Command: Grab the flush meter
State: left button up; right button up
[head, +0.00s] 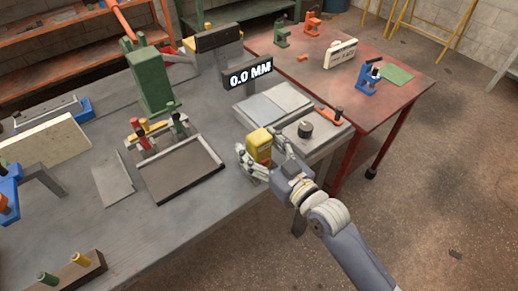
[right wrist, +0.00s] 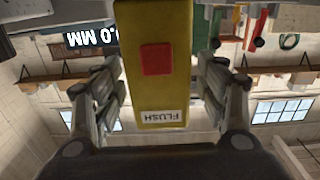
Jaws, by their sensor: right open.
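The flush meter is a yellow block (head: 259,143) standing at the bench's front right in the head view. In the right wrist view the flush meter (right wrist: 158,100) shows a red square and a label reading "FLUSH", upside down. My right gripper (head: 262,153) is open, with one finger on each side of the meter. In the right wrist view the gripper (right wrist: 160,88) has a gap between the right-hand finger and the meter; the left-hand finger is very near it, and contact is hard to tell. My left gripper is not in view.
A display reading "0.0 MM" (head: 249,74) stands behind the meter. A pale plate panel (head: 273,103) and a black knob (head: 305,129) are close by to the right. A tray (head: 185,180) with coloured-handled tools lies left. Bare grey bench (head: 150,225) lies in front.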

jog(key=c, duration=1.2)
jog(key=shift+c, duration=0.2)
jog(key=shift+r, duration=0.1)
